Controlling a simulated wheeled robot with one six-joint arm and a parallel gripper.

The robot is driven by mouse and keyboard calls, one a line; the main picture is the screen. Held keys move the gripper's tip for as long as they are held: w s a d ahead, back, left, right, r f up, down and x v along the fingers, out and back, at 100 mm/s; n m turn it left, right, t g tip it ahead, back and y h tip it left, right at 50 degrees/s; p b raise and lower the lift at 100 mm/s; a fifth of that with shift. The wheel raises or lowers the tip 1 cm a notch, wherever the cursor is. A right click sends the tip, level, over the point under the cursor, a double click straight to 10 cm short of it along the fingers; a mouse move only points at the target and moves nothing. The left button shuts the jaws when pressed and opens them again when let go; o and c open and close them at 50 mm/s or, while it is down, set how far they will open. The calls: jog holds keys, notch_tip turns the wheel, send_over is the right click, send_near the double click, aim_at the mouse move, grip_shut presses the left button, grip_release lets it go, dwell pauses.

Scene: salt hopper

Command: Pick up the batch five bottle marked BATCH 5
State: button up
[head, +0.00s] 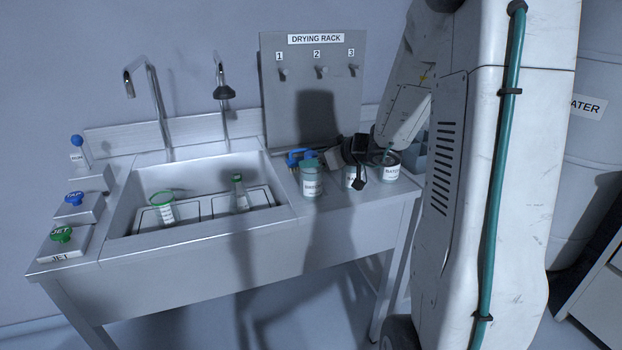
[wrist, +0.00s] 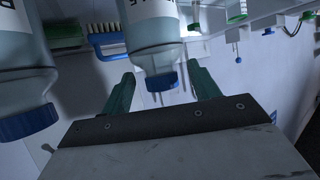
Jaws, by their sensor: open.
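Several bottles with white labels stand on the counter right of the sink: a left one (head: 311,184), a middle one (head: 352,176) partly behind my gripper (head: 359,165), and a right one (head: 389,171) beside my arm. I cannot read their batch numbers. In the wrist view, which looks inverted, a blue-capped bottle (wrist: 154,38) shows between the open green fingers of my gripper (wrist: 160,74). Its label is cut off, so I cannot confirm BATCH 5. No contact shows. Another blue-capped bottle (wrist: 22,75) is at the left edge, outside the fingers.
A blue brush (wrist: 108,42) lies behind the bottles. The sink (head: 130,226) holds two green-topped vessels. The drying rack (head: 312,95) stands behind the counter. Buttons (head: 62,233) line the left end. A large drum (head: 590,130) stands at the right.

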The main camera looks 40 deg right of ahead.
jog(key=shift+x, duration=1.05)
grip_shut()
